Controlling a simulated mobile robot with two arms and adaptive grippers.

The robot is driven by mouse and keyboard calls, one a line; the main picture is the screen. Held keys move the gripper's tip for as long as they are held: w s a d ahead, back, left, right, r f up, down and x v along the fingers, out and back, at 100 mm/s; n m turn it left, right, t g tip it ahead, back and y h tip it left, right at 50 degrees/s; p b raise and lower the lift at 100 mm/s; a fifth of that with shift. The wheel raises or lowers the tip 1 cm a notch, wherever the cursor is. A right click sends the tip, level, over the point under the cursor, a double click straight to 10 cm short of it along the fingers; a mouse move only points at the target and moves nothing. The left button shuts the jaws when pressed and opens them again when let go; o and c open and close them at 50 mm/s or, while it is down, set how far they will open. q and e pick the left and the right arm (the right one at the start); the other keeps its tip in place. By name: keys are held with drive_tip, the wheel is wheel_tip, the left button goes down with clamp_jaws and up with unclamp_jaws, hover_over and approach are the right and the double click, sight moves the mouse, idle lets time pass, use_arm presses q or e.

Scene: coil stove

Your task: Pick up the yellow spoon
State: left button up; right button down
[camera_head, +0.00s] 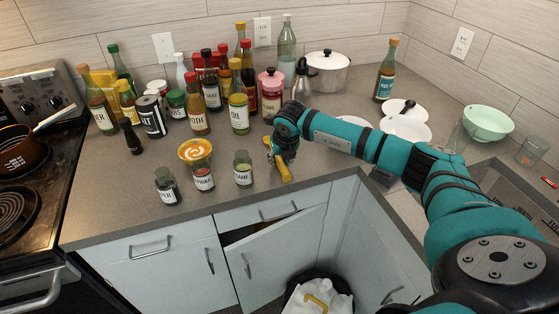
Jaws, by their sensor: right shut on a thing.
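The yellow spoon (284,173) is at the counter's front edge, in the middle of the head view. My right gripper (272,150) is shut on it. The part that shows points down toward the front edge; the rest is hidden by the gripper. I cannot tell whether the spoon still touches the counter. My right arm, teal and black, reaches in from the lower right. My left gripper is not in view.
Jars labelled PAPRIKA (203,178) and SAME (243,169) stand just left of the gripper. Bottles crowd the counter (110,190) behind. White plates (405,126) and a green bowl (487,123) are at right. A cabinet door (285,250) hangs ajar below.

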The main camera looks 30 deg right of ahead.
drive_tip(key=shift+r, duration=0.15)
drive_tip(key=shift+r+b, duration=0.45)
drive_tip(key=shift+r, duration=0.15)
drive_tip(key=shift+s+r+b, duration=0.15)
drive_tip(key=shift+r+b, duration=0.45)
drive_tip(key=shift+r, duration=0.35)
drive_tip(key=s+a+r+b, duration=0.1)
drive_tip(key=s+a+b, duration=0.1)
drive_tip(key=s, duration=0.5)
drive_tip(key=s+a+b, duration=0.2)
drive_tip(key=s+a, duration=0.1)
drive_tip(key=s, duration=0.5)
drive_tip(key=shift+r, duration=0.35)
drive_tip(key=shift+w+a, duration=0.1)
drive_tip(key=c, duration=1.8)
unclamp_jaws()
clamp_jaws()
